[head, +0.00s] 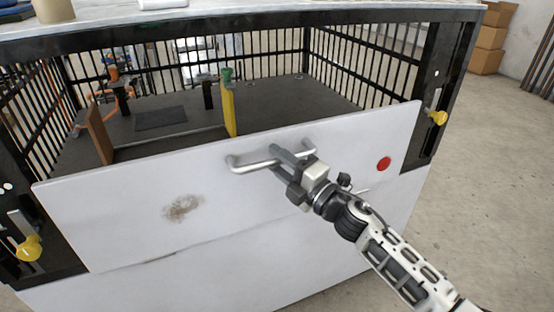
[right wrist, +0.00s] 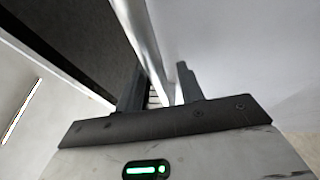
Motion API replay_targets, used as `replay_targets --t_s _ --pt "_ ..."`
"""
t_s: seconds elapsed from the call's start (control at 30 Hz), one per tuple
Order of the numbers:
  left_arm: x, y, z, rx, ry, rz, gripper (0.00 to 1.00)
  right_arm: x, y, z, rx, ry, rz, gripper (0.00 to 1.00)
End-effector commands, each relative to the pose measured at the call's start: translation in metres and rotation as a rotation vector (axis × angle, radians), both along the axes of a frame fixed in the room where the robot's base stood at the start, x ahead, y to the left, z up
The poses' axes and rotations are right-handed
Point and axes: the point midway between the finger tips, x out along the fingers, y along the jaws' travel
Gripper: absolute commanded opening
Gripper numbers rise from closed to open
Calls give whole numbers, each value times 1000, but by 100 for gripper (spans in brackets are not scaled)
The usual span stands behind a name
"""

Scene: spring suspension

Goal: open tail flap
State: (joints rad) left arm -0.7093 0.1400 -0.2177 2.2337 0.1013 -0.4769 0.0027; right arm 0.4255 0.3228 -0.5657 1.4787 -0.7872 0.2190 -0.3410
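The tail flap (head: 250,210) is a white panel across the front of the caged enclosure, upright and slightly tilted in the picture. A bent metal handle (head: 243,163) is fixed near its top edge; it also shows in the right wrist view (right wrist: 148,45). My right gripper (head: 280,160) is at the handle. In the right wrist view its two fingers (right wrist: 160,88) stand apart on either side of the bar, with a gap showing. Whether a finger touches the bar is unclear. Yellow latch knobs sit on the left post (head: 29,249) and right post (head: 438,117). My left gripper is out of view.
Inside the enclosure stand a yellow panel (head: 229,108), a brown board (head: 99,133) and a dark mat (head: 161,118). Black bars (head: 365,62) line the sides. A red disc (head: 384,163) is on the flap. Cardboard boxes (head: 490,38) stand behind; floor is clear at right.

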Motion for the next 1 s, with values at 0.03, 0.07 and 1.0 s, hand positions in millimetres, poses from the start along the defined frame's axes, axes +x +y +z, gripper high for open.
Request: replay_targets --t_s 0.03,0.07,1.0 --pt "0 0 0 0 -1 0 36 3 2 1 0 0 0 38" --pt "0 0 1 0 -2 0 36 4 3 1 0 0 0 38" --pt "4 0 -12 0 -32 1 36 1 9 -8 14 -42 13 0"
